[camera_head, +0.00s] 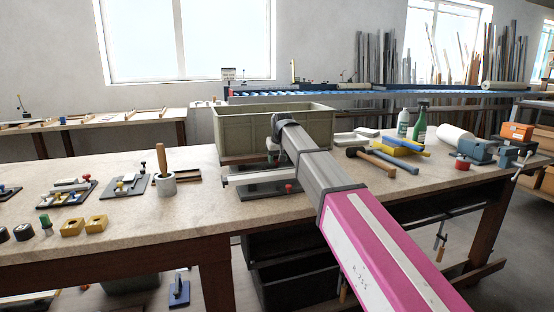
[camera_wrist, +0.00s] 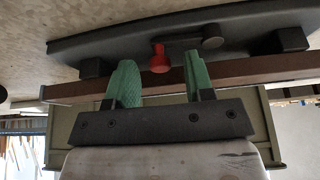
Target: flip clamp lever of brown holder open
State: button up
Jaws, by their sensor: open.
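In the wrist view, a dark grey holder base (camera_wrist: 110,43) spans the top, with a brown bar (camera_wrist: 250,75) running along it. A clamp lever with a red knob (camera_wrist: 160,60) and a grey pivot (camera_wrist: 212,42) lies low along the base. My gripper (camera_wrist: 158,72) is open, its two green fingers either side of the red knob in the picture, with nothing between them; contact cannot be told.
An olive crate (camera_head: 240,128) stands close behind. A dark clamp fixture with a pale bar (camera_head: 250,178) and red knob (camera_head: 289,188) lies in front. A pot with a wooden handle (camera_head: 165,183) stands left; a mallet (camera_head: 375,158) lies right.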

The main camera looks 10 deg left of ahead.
grip_shut()
jog(key=shift+s+m, duration=0.1)
jog(key=shift+m, duration=0.2)
jog(key=shift+s+d+m+t+h, duration=0.1)
jog(key=shift+s+m+t+h, duration=0.3)
jog(key=shift+m, duration=0.4)
jog(key=s+m, duration=0.1)
jog(key=m+h, duration=0.1)
jog(key=m, duration=0.1)
jog(key=shift+s+m, duration=0.3)
jog(key=shift+s, duration=0.05)
jog(key=m, duration=0.1)
jog(key=s+m+h, duration=0.1)
jog(key=m, duration=0.1)
jog(key=shift+s+a+m+h, duration=0.3)
jog(key=shift+s+a+m+g+h, duration=0.2)
jog(key=shift+s+a+m+h, duration=0.15)
jog(key=shift+m, duration=0.65)
jog(key=shift+s+a+m+g+h, duration=0.2)
jog(key=shift+s+m+h, duration=0.25)
jog(key=shift+m, duration=0.55)
